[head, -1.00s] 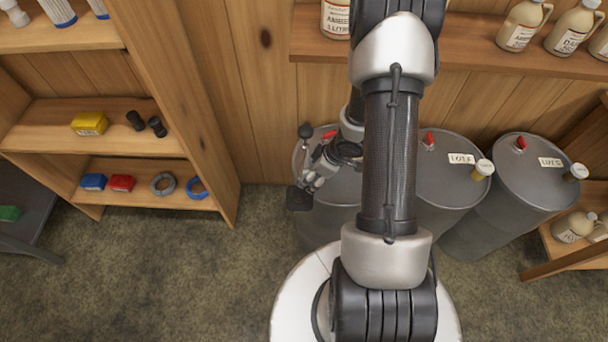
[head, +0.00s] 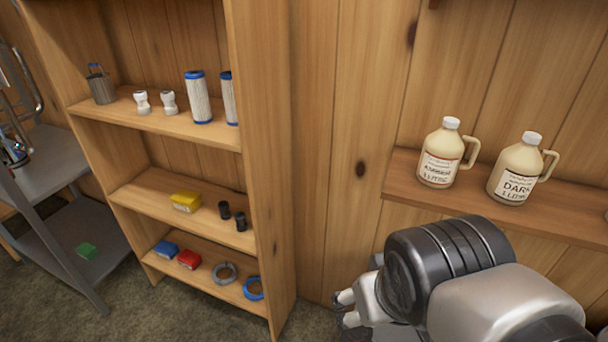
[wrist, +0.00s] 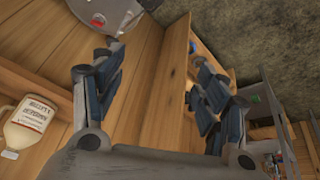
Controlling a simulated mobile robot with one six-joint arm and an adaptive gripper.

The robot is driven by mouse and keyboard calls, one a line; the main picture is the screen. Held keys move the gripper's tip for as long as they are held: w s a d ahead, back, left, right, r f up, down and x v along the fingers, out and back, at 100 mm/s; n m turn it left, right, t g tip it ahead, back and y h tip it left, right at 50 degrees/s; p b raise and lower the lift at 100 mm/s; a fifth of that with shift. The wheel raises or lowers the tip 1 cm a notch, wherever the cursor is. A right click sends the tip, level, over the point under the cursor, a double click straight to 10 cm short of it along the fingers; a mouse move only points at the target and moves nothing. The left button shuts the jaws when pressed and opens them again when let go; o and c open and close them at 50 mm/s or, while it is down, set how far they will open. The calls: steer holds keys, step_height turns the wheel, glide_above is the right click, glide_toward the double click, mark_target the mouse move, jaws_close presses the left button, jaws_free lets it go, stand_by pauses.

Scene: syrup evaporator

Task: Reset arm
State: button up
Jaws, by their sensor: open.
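My gripper (wrist: 150,62) is open in the wrist view, with its two dark fingers spread wide and nothing between them. The wooden wall shows behind the fingers, and the edge of a wooden shelf unit (wrist: 180,62) lies beyond the gap. In the head view my arm (head: 455,270) is folded low at the lower right. The gripper's fingers cannot be made out clearly there.
A grey drum (wrist: 112,12) is near the left finger in the wrist view. Jugs (head: 440,155) stand on a wall shelf (head: 560,215) above my arm. The shelf unit (head: 262,180) holds filters and small parts. A grey metal table (head: 50,165) stands at far left.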

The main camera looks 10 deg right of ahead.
steer(key=shift+s+a+y, duration=0.5)
steer(key=shift+s+a, duration=0.65)
steer(key=shift+a, duration=0.1)
